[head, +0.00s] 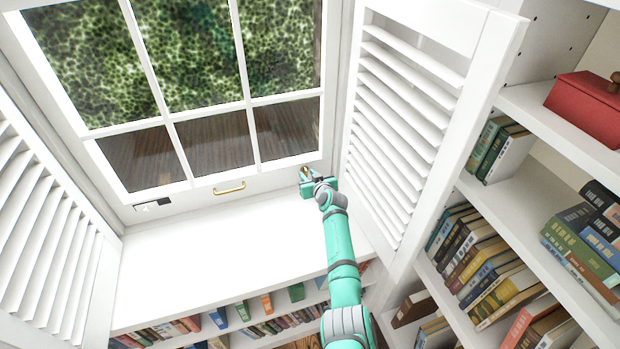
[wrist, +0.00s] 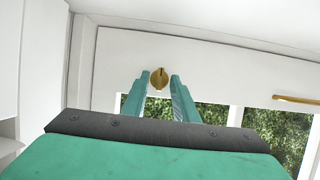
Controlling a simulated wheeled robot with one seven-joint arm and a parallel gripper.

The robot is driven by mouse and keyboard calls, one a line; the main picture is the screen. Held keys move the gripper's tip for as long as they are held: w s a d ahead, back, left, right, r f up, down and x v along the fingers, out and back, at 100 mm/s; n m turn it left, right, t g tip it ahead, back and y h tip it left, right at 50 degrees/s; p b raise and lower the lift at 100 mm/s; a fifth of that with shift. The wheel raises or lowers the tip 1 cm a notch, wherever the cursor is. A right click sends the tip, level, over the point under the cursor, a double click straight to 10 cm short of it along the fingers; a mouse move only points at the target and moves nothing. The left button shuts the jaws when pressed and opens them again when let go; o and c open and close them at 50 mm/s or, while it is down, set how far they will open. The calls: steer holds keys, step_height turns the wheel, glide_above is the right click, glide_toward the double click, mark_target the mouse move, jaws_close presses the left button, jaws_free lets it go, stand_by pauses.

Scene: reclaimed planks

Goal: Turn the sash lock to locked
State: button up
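The sash lock is a round brass piece with a raised thumb turn, on the white window frame in the wrist view (wrist: 159,77). The thumb turn stands roughly upright in that view. My gripper (wrist: 159,84) is open and empty, with one teal fingertip on each side of the lock in the picture. I cannot tell whether the fingertips touch it. In the head view, my gripper (head: 308,183) is at the lower right of the window, and the lock (head: 304,170) is a small brass spot partly hidden by it.
A brass handle (head: 229,187) sits on the lower window rail, left of my gripper. The white sill (head: 220,250) below is clear. A louvred shutter (head: 395,120) stands close on the right, with bookshelves beyond.

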steer(key=v, duration=1)
steer(key=shift+s, duration=0.35)
steer(key=shift+d, duration=0.15)
